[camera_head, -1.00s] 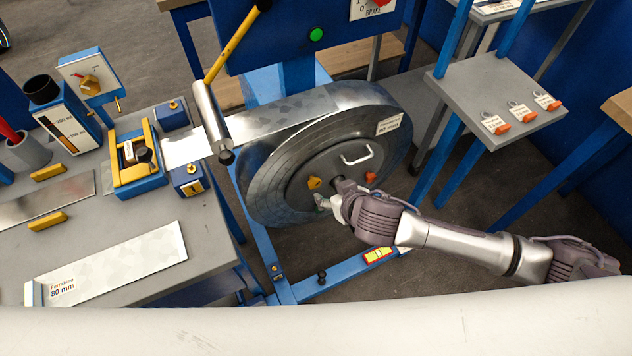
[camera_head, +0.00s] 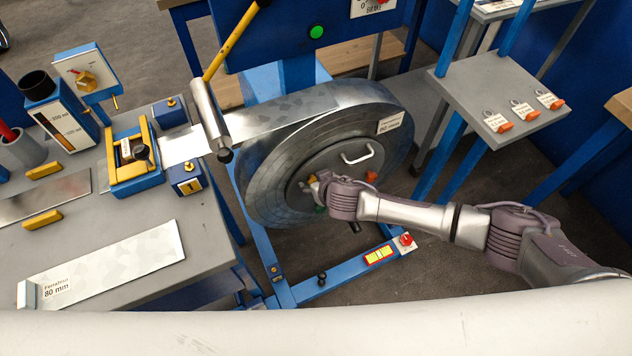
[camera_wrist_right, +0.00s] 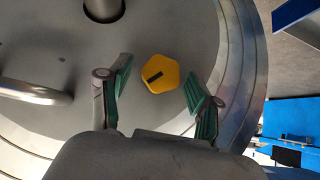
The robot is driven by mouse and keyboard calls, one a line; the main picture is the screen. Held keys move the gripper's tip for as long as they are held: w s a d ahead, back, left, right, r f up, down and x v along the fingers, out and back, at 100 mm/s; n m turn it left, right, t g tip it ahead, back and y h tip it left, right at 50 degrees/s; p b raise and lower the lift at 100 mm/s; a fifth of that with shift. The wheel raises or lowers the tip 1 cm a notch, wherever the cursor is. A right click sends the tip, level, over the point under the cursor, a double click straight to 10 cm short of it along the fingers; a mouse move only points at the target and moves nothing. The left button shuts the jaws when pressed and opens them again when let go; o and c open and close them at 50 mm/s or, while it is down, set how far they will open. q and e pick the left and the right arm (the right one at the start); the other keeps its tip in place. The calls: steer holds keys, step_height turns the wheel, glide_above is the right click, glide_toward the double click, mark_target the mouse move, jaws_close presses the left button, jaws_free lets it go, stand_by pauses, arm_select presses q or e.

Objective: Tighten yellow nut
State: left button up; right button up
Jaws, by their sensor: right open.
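The yellow nut (camera_wrist_right: 160,74) is a rounded pentagon with a dark slot mark on the grey hub plate (camera_wrist_right: 60,40) in the right wrist view. My right gripper (camera_wrist_right: 157,92) is open, with its green-padded fingers on either side of the nut, apart from it. In the head view the right gripper (camera_head: 316,192) is at the left part of the hub and covers most of the yellow nut. An orange nut (camera_head: 371,177) sits on the hub to the right. My left gripper is not in view.
The metal strip coil (camera_head: 285,140) surrounds the hub. A bar handle (camera_head: 357,154) stands out from the hub and also shows in the right wrist view (camera_wrist_right: 35,92). The blue stand's foot (camera_head: 345,274) lies below. A workbench (camera_head: 130,215) is at left, a grey shelf (camera_head: 495,90) at right.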

steer(key=c, duration=1.1)
steer(key=shift+c, duration=0.2)
